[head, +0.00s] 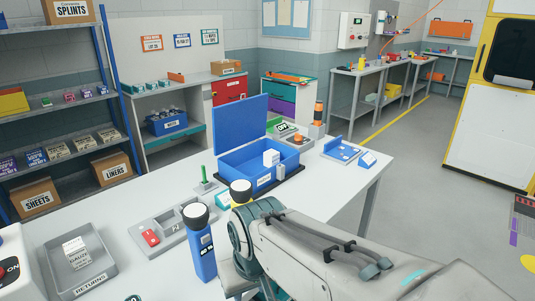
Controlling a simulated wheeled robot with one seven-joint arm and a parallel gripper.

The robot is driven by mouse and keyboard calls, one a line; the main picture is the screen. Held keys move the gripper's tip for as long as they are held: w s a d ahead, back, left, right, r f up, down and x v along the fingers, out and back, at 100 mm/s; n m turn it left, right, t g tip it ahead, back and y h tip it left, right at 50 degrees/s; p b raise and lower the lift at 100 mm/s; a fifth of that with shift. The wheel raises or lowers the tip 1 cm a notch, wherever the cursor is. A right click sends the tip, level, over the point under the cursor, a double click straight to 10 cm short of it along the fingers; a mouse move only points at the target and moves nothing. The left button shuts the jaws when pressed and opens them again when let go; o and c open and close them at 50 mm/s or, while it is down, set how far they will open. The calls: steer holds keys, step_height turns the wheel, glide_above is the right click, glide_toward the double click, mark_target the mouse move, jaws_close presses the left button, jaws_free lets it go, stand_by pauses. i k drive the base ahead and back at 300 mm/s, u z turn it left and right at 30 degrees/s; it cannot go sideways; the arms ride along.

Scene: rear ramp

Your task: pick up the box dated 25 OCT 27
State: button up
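No date can be read on any box from here, so I cannot tell which one says 25 OCT 27. A small white box (271,158) stands in the open blue case (240,168) on the table. Another small white box, marked GAUZE (76,253), lies in the grey RETURNS tray (107,270) at the lower left. Several small boxes (57,149) stand in a row on the shelf at the left. My arm (300,245) reaches in from the lower right over the table. My gripper's fingers do not show.
A grey sectioned tray (168,228) with a red item and a blue upright object (203,252) with a black-and-white top stand near my arm. A blue stand (342,151) is at the table's far right. The table's left middle (100,213) is clear.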

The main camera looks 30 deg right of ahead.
mark_target(272, 157)
steer(key=z, duration=0.35)
steer(key=k, duration=0.45)
steer(key=z, duration=0.8)
steer(key=i, duration=1.5)
steer(key=u, duration=0.85)
steer(key=k, duration=0.5)
steer(key=z, duration=0.9)
steer(key=i, duration=0.85)
steer(key=u, duration=0.95)
